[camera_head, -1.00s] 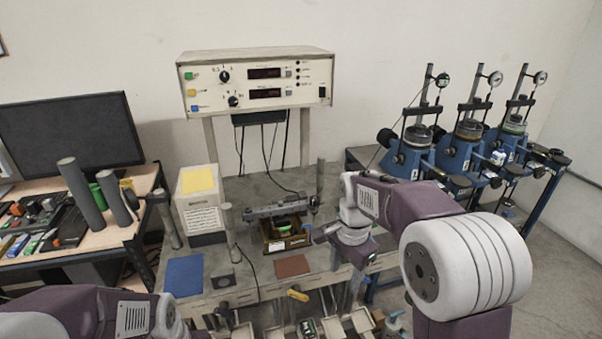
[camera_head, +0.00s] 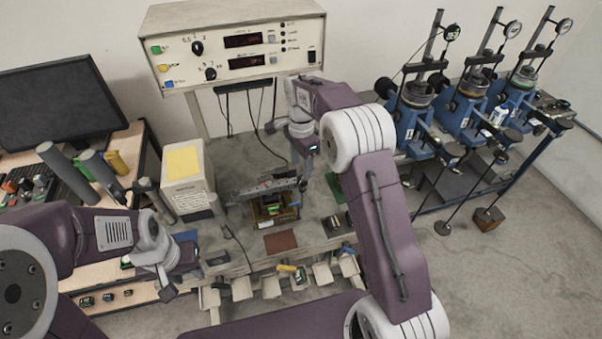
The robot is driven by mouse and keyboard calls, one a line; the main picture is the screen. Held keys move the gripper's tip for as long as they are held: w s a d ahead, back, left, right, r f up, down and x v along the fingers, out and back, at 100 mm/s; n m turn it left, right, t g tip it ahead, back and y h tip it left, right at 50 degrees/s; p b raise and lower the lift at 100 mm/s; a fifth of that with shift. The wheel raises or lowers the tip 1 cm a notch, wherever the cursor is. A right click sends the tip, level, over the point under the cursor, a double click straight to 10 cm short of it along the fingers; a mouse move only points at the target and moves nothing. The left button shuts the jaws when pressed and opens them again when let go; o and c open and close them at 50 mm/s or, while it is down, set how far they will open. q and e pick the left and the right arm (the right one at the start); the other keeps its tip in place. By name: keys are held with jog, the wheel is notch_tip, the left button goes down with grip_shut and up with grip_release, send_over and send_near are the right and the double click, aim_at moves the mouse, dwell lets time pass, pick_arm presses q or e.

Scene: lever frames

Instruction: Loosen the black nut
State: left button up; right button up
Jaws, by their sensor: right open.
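A shear-box device (camera_head: 270,210) with a grey lever beam (camera_head: 265,190) across its top sits on the bench in the middle. I cannot pick out the black nut at this size; it may be hidden by the beam or my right gripper. My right gripper (camera_head: 304,178) is open and points down at the right end of the beam, close above or beside it; contact cannot be told. My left gripper (camera_head: 178,280) is low at the left, in front of the bench and away from the device. Its jaw opening is not clear.
A control box (camera_head: 235,45) with displays stands behind the bench. A brown mat (camera_head: 281,241) lies in front. Blue test machines (camera_head: 410,115) stand to the right, and a monitor (camera_head: 55,105) to the left.

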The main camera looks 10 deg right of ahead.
aim_at(301, 179)
notch_tip(301, 179, down, 4)
jog(key=shift+s+a+f+p, duration=0.1)
jog(key=shift+a+f+p, duration=0.05)
jog(key=shift+p, duration=0.4)
jog(key=shift+s+f, duration=0.25)
jog(key=shift+f, duration=0.1)
jog(key=shift+w+f, duration=0.15)
jog(key=shift+w, duration=0.15)
jog(key=c, duration=0.4)
grip_shut()
